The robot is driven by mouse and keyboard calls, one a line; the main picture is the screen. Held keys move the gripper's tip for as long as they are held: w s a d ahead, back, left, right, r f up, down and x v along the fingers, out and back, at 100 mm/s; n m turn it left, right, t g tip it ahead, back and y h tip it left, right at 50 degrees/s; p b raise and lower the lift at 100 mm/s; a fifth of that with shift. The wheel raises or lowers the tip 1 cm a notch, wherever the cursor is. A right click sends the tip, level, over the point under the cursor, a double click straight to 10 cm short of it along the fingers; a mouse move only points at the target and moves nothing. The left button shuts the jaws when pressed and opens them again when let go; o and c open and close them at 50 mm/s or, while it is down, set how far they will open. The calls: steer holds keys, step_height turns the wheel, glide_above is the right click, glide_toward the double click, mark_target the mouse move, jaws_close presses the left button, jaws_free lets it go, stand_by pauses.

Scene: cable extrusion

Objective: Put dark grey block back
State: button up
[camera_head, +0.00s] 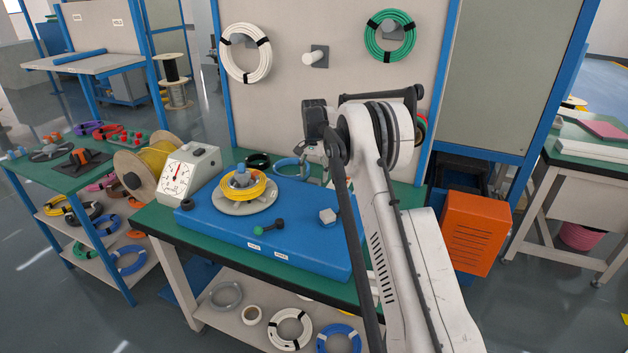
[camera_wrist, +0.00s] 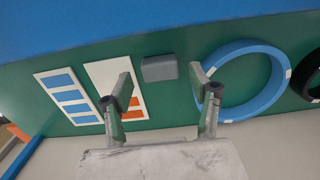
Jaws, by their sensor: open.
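The dark grey block (camera_wrist: 159,68) lies on the green tabletop in the wrist view, beside the edge of the blue platform. My gripper (camera_wrist: 160,84) is open, its two fingers spread to the left and right of the block's position. The block looks to be beyond or level with the fingertips, and nothing is visibly held. In the head view the block cannot be made out; my arm covers that part of the bench. The wrist end of my arm shows near the back panel, with the fingertips mostly hidden.
A blue cable coil (camera_wrist: 245,80) lies right of the block. Two cards, with blue (camera_wrist: 66,97) and orange-marked (camera_wrist: 118,90) patches, lie left.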

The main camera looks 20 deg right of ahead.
mark_target(314, 180)
step_height(314, 180, up, 9)
steer(key=s+a+r+n+t, duration=0.1)
steer(key=s+a+r, duration=0.35)
steer(key=r, duration=0.25)
steer(key=s+a+r+n+t, duration=0.1)
steer(key=s+a+r, duration=0.2)
steer(key=s+r, duration=0.3)
steer(key=s+a+r+n+t, duration=0.1)
steer(key=s+a+r, duration=0.2)
steer(key=s, duration=0.4)
steer(key=s+a+r+n+t, duration=0.1)
steer(key=s+a+r+n, duration=0.1)
steer(key=s+a+r, duration=0.3)
steer(key=s+a+f+n+t, duration=0.1)
steer(key=s+f, duration=0.2)
steer(key=s, duration=0.6)
steer(key=s+a+f+n+t, duration=0.1)
steer(key=s+f, duration=0.3)
steer(key=s, duration=0.6)
steer(key=s+a+f+n+t, duration=0.1)
steer(key=s+a+f+n, duration=0.1)
steer(key=s, duration=0.8)
steer(key=shift+a+f+p, duration=0.4)
steer(key=shift+a+f, duration=0.2)
steer(key=shift+f, duration=0.15)
steer(key=shift+s, duration=0.1)
